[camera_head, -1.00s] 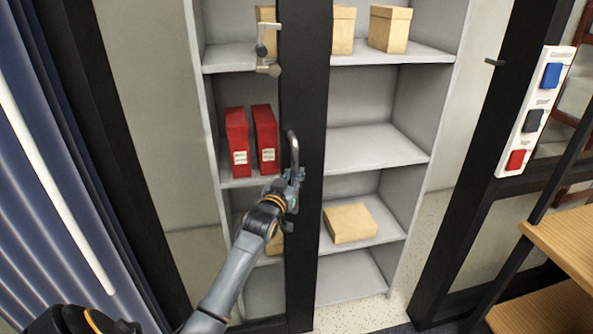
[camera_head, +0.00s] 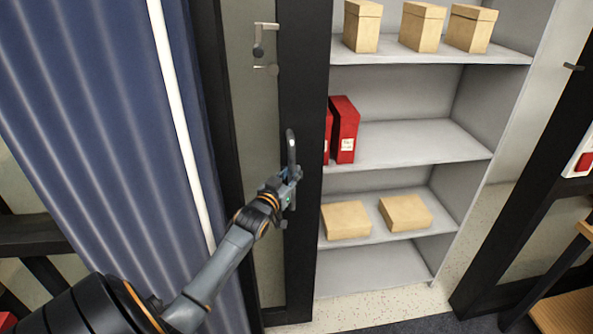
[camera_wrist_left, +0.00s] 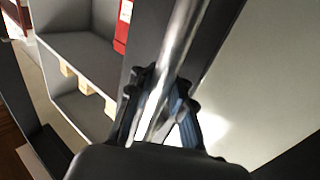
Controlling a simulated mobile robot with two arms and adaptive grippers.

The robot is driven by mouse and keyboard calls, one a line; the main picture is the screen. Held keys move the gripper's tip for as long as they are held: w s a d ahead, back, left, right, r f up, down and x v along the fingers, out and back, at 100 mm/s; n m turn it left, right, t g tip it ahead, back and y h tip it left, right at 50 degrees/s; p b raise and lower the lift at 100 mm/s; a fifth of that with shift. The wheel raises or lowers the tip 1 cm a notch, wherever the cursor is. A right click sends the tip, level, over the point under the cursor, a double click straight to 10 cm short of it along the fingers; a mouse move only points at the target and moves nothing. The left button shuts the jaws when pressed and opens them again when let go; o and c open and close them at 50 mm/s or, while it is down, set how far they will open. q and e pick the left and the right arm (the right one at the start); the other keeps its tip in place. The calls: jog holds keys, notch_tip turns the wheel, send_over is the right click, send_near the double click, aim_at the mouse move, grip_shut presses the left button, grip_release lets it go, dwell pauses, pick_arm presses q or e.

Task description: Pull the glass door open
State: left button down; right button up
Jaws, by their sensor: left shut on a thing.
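The glass door (camera_head: 303,106) has a dark frame and a narrow-looking glass pane and stands partly open, seen at a steep angle. A curved metal handle (camera_head: 291,150) is fixed to the edge of its frame; it shows as a shiny bar in the left wrist view (camera_wrist_left: 178,55). My left gripper (camera_head: 288,178) is shut on the handle, with fingers on both sides of the bar in the wrist view (camera_wrist_left: 160,108). My right gripper is not in view.
Behind the opening stands a grey shelf unit (camera_head: 420,145) with red binders (camera_head: 344,130) and several tan boxes (camera_head: 405,213). A blue curtain (camera_head: 95,130) hangs at left, close to my left arm. A wooden shelf (camera_head: 565,312) stands at lower right.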

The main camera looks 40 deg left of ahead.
pick_arm(q)
jog(key=shift+s+d+f, duration=0.15)
jog(key=shift+d+f, duration=0.1)
jog(key=shift+f, duration=0.2)
jog(key=c, duration=1.5)
grip_release()
jog(key=shift+o, duration=1.4)
jog(key=shift+r, duration=0.35)
jog(key=shift+s, duration=0.15)
jog(key=v, duration=1.2)
